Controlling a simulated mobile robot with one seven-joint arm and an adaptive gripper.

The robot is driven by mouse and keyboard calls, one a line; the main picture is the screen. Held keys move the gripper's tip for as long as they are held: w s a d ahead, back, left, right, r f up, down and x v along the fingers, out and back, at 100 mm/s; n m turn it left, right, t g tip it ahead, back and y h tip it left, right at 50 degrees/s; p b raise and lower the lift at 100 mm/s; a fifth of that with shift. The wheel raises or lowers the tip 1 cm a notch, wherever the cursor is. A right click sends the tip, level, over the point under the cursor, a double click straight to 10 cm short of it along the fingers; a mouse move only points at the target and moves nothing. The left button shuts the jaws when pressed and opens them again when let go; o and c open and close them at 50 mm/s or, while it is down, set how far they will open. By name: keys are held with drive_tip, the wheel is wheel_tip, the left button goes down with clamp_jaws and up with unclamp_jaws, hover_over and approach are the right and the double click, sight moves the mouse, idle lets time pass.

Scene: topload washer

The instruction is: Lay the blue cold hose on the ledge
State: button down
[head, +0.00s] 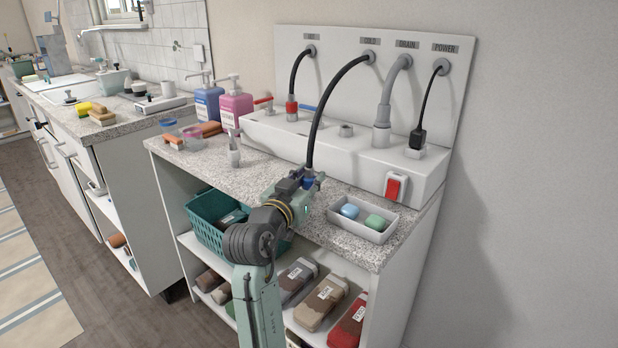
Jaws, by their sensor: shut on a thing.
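The cold hose (328,104) is a black hose that arches from the port labelled COLD on the back panel down to my gripper. Its blue end collar (308,183) shows partly between the fingers. My gripper (309,179) is shut on this blue end, in front of the white ledge and over the granite counter. I cannot tell whether the collar touches the counter. The white raised ledge (350,157) runs along the back panel.
On the ledge are the red-collared hot hose (292,104), grey drain hose (384,115) and black power plug (417,138). A red switch (393,187) is on its front. A white tray (345,226) with blue and green pieces sits right of my gripper. Bottles stand left.

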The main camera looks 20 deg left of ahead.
drive_tip(key=shift+f, duration=0.2)
drive_tip(key=c, duration=1.3)
unclamp_jaws()
